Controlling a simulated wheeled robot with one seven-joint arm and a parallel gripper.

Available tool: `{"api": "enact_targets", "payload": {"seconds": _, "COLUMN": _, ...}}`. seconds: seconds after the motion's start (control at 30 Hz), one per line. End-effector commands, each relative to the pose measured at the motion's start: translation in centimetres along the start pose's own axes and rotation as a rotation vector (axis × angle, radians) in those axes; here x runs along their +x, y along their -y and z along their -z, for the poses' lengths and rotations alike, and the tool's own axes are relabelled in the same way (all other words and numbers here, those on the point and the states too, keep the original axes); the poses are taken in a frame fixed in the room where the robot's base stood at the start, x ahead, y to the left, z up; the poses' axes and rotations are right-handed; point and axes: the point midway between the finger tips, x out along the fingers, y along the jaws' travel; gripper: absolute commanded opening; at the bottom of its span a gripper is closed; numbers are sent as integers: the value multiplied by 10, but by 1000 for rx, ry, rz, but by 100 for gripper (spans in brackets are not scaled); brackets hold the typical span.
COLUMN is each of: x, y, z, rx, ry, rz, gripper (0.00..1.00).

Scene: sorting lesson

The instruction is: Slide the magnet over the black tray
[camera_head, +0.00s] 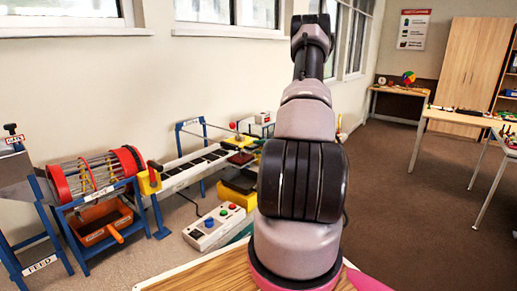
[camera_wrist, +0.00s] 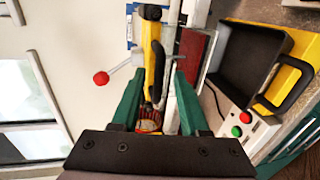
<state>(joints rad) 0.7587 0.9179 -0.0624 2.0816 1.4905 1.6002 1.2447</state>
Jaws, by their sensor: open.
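My gripper (camera_wrist: 160,82) shows in the wrist view with its two green fingers apart. A yellow bar with a black handle (camera_wrist: 159,62) lies between the fingers, with gaps on both sides. Right of it is a dark red block (camera_wrist: 198,50), which looks like the magnet; I cannot tell whether the handle is joined to it. The block also shows over the belt's far end in the head view (camera_head: 240,158). The black tray (camera_wrist: 238,62) lies right of the block, with a black handle, on a yellow stand.
A control box (camera_head: 214,226) with coloured buttons stands near the yellow stand. A rod with a red ball (camera_wrist: 101,78) sticks out left of the fingers. The belt (camera_head: 195,165) and a red-ended drum (camera_head: 95,178) stand along the wall.

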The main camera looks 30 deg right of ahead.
Motion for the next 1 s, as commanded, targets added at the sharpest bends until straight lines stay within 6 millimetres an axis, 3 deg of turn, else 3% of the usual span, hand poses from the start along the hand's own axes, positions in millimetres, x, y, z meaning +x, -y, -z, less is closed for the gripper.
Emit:
{"api": "enact_targets", "payload": {"seconds": 0.3, "x": -64, "y": 0, "z": -1, "rx": 3, "ry": 5, "rz": 1, "gripper": 45}}
{"api": "enact_targets", "payload": {"seconds": 0.5, "x": -91, "y": 0, "z": -1, "rx": 0, "ry": 2, "rz": 1, "gripper": 45}}
{"api": "enact_targets", "payload": {"seconds": 1.0, "x": -99, "y": 1, "z": 0, "rx": 1, "ry": 1, "rz": 1, "gripper": 45}}
